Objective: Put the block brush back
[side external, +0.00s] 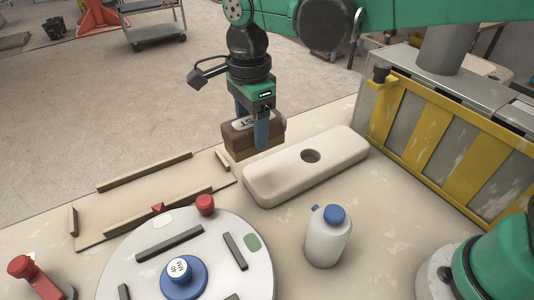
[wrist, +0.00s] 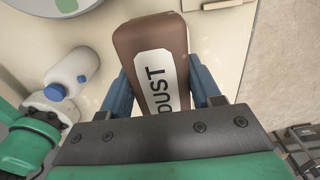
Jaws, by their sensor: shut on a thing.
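The block brush (side external: 251,137) is a brown block with a white label; the label reads "DUST" in the wrist view (wrist: 153,62). My gripper (side external: 252,130) is shut on it, with blue fingers on both sides. It also shows in the wrist view (wrist: 162,85). The brush is held in the air, near the left end of a long cream block (side external: 330,160) with a round hole. A shallow wooden tray (side external: 160,203) with raised edge strips lies on the table to the left and looks empty. The exact height of the brush above the table is hard to tell.
A round white carousel (side external: 215,275) with dark strips, a blue knob (side external: 184,278) and a red knob (side external: 205,205) stands in front. A white bottle with a blue cap (side external: 328,238) stands right of it. A yellow-striped barrier (side external: 440,130) bounds the right. A red clamp (side external: 35,278) is front left.

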